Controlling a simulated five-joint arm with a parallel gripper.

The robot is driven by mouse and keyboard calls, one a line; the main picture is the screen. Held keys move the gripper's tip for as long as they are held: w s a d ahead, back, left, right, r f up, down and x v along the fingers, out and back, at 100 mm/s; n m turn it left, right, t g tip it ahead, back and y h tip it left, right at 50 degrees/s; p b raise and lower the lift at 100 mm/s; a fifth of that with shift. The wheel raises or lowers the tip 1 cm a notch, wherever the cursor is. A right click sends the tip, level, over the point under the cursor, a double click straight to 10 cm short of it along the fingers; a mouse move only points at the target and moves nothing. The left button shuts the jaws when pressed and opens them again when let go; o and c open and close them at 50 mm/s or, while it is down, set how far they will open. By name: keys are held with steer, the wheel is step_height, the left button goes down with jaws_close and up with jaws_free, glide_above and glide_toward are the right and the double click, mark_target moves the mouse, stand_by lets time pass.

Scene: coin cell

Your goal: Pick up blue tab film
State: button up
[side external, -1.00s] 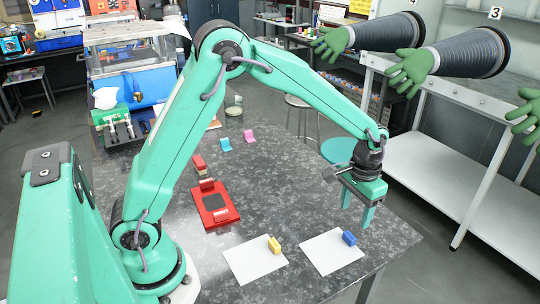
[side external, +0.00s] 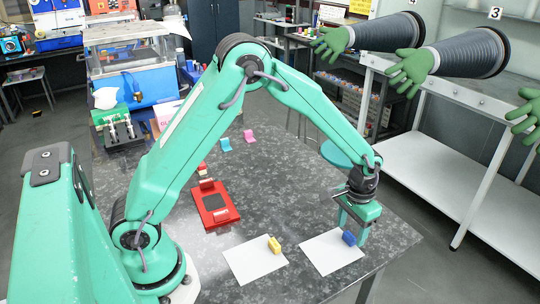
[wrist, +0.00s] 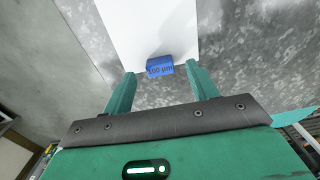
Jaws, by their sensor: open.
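The blue tab (side external: 348,238) is a small block at the edge of a white film sheet (side external: 325,254) lying on the speckled table. In the wrist view the blue tab (wrist: 160,66) has dark printing, seemingly "100 µm", with its white film (wrist: 145,25) stretching beyond it. My gripper (side external: 353,230) is low over the tab, with its fingers pointing down. In the wrist view my gripper (wrist: 161,72) is open, with one fingertip on each side of the tab and gaps between. I cannot tell how far the fingertips are above the table.
A second white sheet (side external: 254,262) with a yellow tab (side external: 274,244) lies to the left. A red fixture (side external: 215,207) sits farther left. Pink (side external: 249,136) and light-blue (side external: 225,144) pieces stand farther back. The table's front edge is near the blue-tab film.

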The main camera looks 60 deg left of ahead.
steer(key=shift+f, duration=0.85)
steer(key=c, duration=1.1)
steer(key=shift+o, duration=0.2)
steer(key=shift+r, duration=0.15)
steer(key=shift+r, duration=0.55)
steer(key=r, duration=0.3)
steer(key=shift+s+d+r, duration=0.1)
steer(key=shift+s+d, duration=0.15)
steer(key=shift+d, duration=0.05)
steer(key=s+d+r, duration=0.6)
steer(key=s+d, duration=0.1)
steer(key=d, duration=0.1)
steer(key=shift+s+r, duration=0.25)
steer(key=shift+s, duration=0.05)
